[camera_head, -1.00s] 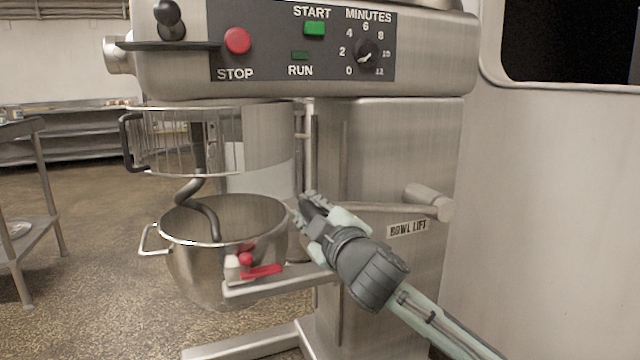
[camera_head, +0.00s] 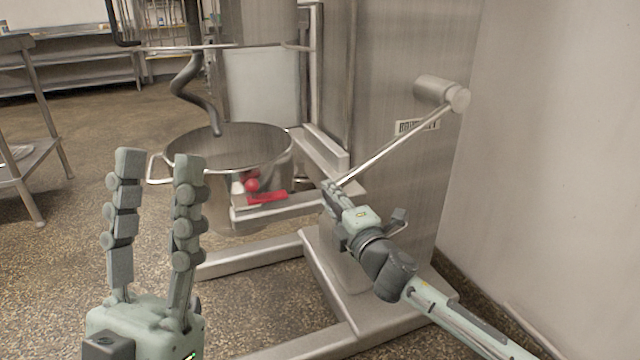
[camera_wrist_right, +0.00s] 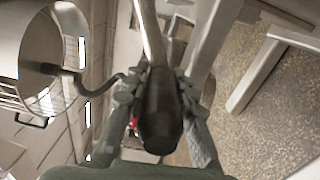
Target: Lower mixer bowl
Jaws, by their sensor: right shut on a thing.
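The steel mixer bowl (camera_head: 182,148) sits in its carriage (camera_head: 285,208) below the guard, apart from it. The dough hook (camera_head: 190,85) hangs over the bowl, its tip near rim height. The bowl lift lever (camera_head: 392,140) slopes down to the left from its hub (camera_head: 440,92). My right gripper (camera_head: 330,190) is shut on the lever's end. In the right wrist view, the black handle (camera_wrist_right: 160,115) lies between its fingers. My left gripper (camera_head: 157,160) is open and empty in the left foreground, its fingers pointing up in front of the bowl.
The red clamp lever (camera_head: 267,198) is at the bowl's front. The mixer's base legs (camera_head: 250,257) spread across the floor. A steel table (camera_head: 40,150) stands at the left edge. A wall (camera_head: 560,150) closes off the right side.

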